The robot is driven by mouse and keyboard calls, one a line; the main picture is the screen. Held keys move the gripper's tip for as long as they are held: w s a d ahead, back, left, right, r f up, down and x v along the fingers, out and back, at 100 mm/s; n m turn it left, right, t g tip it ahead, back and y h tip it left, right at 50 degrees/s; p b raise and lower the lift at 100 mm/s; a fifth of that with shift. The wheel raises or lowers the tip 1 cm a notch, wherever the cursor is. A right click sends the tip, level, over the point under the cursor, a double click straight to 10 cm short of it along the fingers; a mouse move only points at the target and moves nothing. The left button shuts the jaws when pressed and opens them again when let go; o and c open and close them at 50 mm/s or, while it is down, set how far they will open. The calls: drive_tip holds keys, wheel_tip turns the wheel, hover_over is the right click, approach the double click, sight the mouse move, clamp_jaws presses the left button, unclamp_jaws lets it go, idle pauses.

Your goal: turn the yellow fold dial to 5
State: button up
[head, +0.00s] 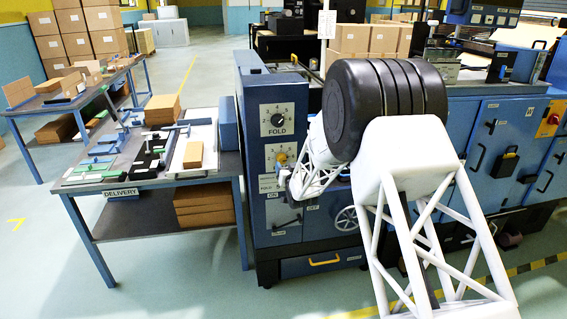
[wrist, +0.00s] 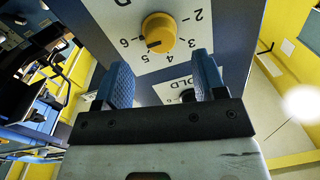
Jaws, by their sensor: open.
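The yellow dial (wrist: 159,33) sits on a white number plate (wrist: 115,22) in the wrist view, which shows the panel upside down. Its dark pointer mark points to the lower left there, toward the 5 and 6 side; I cannot tell the exact number. In the head view the yellow dial (head: 281,158) is below the black dial (head: 277,120) marked FOLD. My gripper (wrist: 163,72) is open and empty, its two blue fingers apart, just short of the yellow dial and slightly off it. In the head view my gripper (head: 290,184) is partly hidden by my arm.
The blue machine (head: 262,226) has a handwheel (head: 347,218) and a lever (head: 287,223) below the dials. The delivery table (head: 110,183) with parts and boards stands to its left. Open floor (head: 180,270) lies in front.

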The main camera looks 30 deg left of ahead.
sight(283, 161)
drive_tip(key=shift+x, duration=2.5)
drive_tip(key=c, duration=0.9)
